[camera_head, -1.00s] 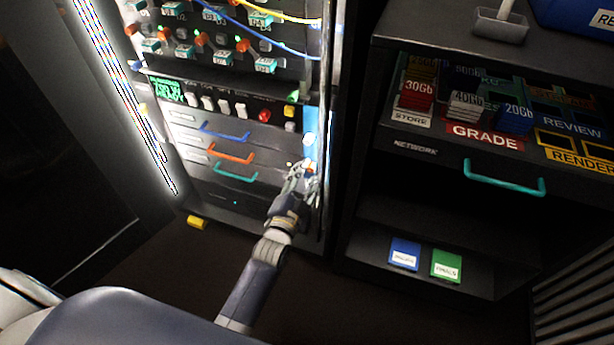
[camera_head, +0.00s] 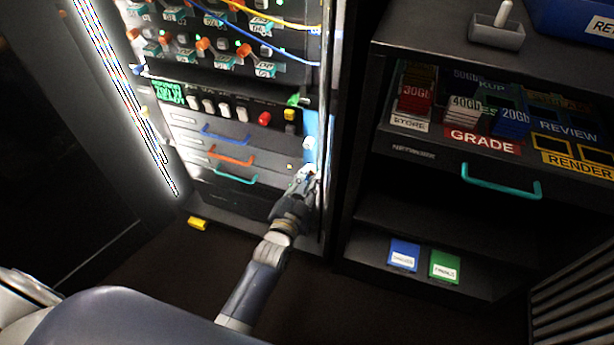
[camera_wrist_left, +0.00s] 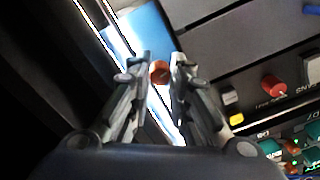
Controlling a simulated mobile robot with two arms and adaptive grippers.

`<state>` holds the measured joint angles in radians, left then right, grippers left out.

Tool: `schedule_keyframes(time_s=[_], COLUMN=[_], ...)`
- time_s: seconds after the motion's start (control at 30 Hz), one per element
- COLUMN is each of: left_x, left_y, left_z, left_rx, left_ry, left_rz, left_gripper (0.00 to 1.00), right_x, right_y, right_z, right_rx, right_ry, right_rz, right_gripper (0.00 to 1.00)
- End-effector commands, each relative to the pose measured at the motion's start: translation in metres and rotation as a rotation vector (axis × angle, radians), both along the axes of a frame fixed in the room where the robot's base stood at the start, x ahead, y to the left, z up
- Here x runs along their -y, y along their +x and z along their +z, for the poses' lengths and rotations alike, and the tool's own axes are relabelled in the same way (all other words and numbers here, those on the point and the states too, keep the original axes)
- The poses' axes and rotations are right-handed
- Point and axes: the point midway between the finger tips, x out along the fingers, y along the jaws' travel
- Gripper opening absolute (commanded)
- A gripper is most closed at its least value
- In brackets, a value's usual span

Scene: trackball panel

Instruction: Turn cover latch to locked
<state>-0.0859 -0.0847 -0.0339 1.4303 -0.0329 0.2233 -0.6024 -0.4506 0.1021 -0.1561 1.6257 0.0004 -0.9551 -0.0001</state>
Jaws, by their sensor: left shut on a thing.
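The cover latch shows as a small orange-brown knob (camera_wrist_left: 159,71) in the left wrist view, beside a blue strip (camera_wrist_left: 140,36) at the rack's edge. My left gripper (camera_wrist_left: 162,65) has one finger on each side of the knob and is shut on it. In the head view my left gripper (camera_head: 305,178) is at the right edge of the rack, below the blue strip (camera_head: 310,124), and largely hides the latch. I cannot tell the latch's turn angle. My right gripper is not in view.
Drawers with blue (camera_head: 224,136), orange (camera_head: 231,160) and teal (camera_head: 235,178) handles lie left of the gripper. A red knob (camera_head: 265,118) sits above. A dark cabinet (camera_head: 356,215) with a teal handle (camera_head: 500,184) stands to the right. A yellow block (camera_head: 198,223) lies low left.

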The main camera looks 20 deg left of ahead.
Motion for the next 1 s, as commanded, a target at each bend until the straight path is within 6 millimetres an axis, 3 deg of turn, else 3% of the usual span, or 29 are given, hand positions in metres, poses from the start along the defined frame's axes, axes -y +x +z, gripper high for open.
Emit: schedule_keyframes(time_s=[0.5, 1.0], left_x=[0.002, 0.003], left_y=[0.0, 0.0], left_z=[0.001, 0.0], left_rx=[-0.017, -0.033], left_ry=[-0.489, -0.96], left_rz=[-0.001, -0.001], left_gripper=[0.0, 0.0], right_x=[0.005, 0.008], right_y=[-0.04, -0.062], right_z=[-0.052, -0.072], right_rx=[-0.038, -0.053], right_ry=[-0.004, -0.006], right_rz=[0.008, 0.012], right_gripper=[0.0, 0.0])
